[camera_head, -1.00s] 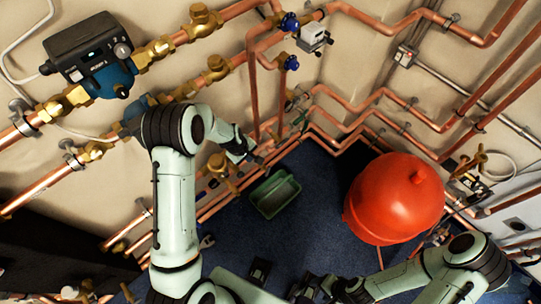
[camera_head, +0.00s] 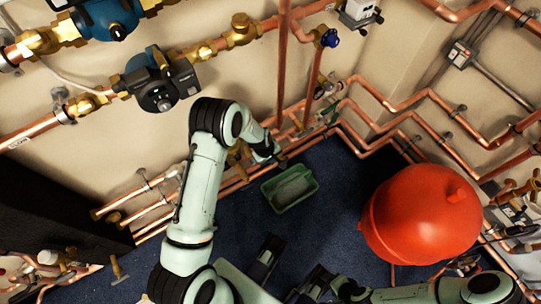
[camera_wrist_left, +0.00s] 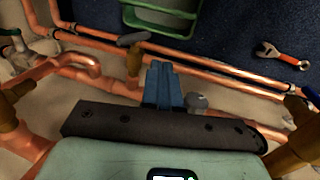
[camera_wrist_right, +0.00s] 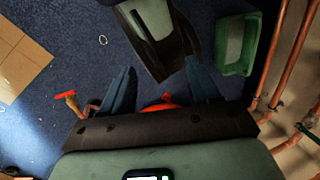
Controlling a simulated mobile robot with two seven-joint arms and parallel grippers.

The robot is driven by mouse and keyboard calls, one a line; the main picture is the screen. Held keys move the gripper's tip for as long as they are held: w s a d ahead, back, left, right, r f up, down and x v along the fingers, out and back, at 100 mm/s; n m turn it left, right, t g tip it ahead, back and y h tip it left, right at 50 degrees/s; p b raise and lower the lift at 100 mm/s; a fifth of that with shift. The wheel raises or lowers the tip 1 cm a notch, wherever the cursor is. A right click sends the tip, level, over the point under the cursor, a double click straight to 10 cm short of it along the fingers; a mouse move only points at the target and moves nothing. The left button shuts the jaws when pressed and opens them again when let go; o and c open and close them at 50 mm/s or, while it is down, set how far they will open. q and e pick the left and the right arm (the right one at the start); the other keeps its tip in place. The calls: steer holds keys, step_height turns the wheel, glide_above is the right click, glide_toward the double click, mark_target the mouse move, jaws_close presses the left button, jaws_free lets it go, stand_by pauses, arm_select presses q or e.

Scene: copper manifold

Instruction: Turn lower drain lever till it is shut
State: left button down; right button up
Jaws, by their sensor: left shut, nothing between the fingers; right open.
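My left gripper (camera_head: 272,155) is shut and empty, low at the wall pipes beside the green tray (camera_head: 268,197). In the left wrist view its blue fingers (camera_wrist_left: 164,75) lie together over the copper pipes. A grey handle on a brass stem (camera_wrist_left: 133,42) stands just left of the fingertips, apart from them in the picture. A round grey knob (camera_wrist_left: 197,102) is right of the fingers. I cannot tell for sure which is the lower drain lever. A green lever (camera_wrist_left: 10,32) shows at the left edge. My right gripper (camera_wrist_right: 160,82) is open and empty above the blue floor.
A large red vessel (camera_head: 420,215) stands at the right. Copper pipes run low along the wall, with pumps (camera_head: 160,80) above. The blue floor around the tray is mostly clear.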

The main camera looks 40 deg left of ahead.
arm_select(q)
steer(key=w+f, duration=0.1)
steer(key=w+d+f+b, duration=0.1)
steer(key=f, duration=0.1)
steer(key=w+f, duration=0.1)
steer(key=w, duration=0.1)
steer(key=shift+w+d+f, duration=0.1)
steer(key=shift+d+f, duration=0.1)
steer(key=shift+d, duration=0.15)
arm_select(e)
steer(key=w+f, duration=0.1)
steer(key=w+d+f, duration=0.1)
steer(key=shift+w+d+t, duration=0.15)
steer(key=shift+w+t, duration=0.15)
steer(key=shift+t, duration=0.1)
